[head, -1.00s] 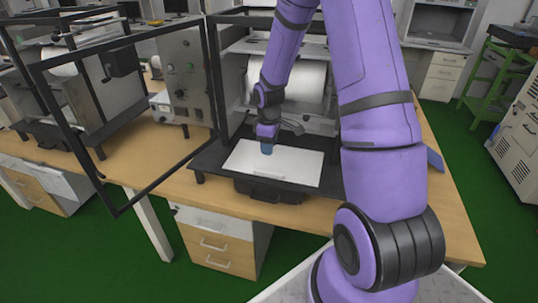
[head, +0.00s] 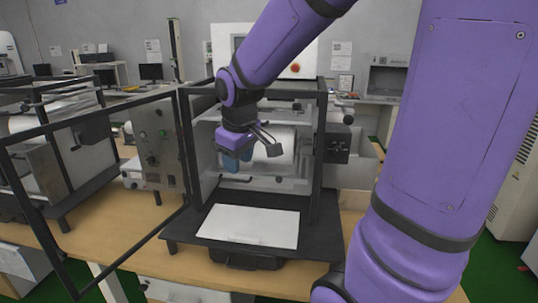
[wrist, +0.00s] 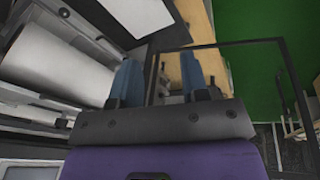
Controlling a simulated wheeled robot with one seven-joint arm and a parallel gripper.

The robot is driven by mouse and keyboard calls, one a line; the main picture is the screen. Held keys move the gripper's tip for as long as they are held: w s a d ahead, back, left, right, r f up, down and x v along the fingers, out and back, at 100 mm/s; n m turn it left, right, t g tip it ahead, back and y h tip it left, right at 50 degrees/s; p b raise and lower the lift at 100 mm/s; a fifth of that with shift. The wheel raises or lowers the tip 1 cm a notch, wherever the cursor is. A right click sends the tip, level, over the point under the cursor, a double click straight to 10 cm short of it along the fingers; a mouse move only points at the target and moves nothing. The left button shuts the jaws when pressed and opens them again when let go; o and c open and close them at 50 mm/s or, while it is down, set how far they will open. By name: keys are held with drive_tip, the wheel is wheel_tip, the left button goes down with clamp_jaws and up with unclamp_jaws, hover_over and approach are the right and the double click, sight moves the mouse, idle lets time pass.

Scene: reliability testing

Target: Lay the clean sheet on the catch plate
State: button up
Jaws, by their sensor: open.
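The white sheet (head: 248,226) lies flat on the dark catch plate (head: 185,232) at the front of the machine, with dark plate showing around it. A small pale strip shows near the sheet's front edge. In the wrist view part of the sheet (wrist: 140,14) and the dark plate (wrist: 190,30) shows at the top. My gripper (head: 233,164) is open and empty, raised above the sheet in front of the white roller. Its blue fingers stand apart in the wrist view (wrist: 160,75), with nothing between them.
The machine's open black-framed door (head: 95,135) swings out to the left. The white roller (head: 275,140) sits inside the black frame behind the plate. A control box (head: 155,150) stands left of the frame. Bare wooden bench (head: 130,225) shows on the left.

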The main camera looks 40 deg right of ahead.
drive_tip(key=s+a+r+m, duration=0.1)
drive_tip(key=s+r, duration=0.1)
drive_tip(key=s, duration=0.3)
drive_tip(key=s+a+r+m+t, duration=0.1)
drive_tip(key=s+a+r, duration=0.1)
drive_tip(key=s, duration=0.3)
drive_tip(key=s+a+r+m+t+y, duration=0.1)
drive_tip(key=s+a+r, duration=0.1)
drive_tip(key=s, duration=0.4)
drive_tip(key=shift+r, duration=0.9)
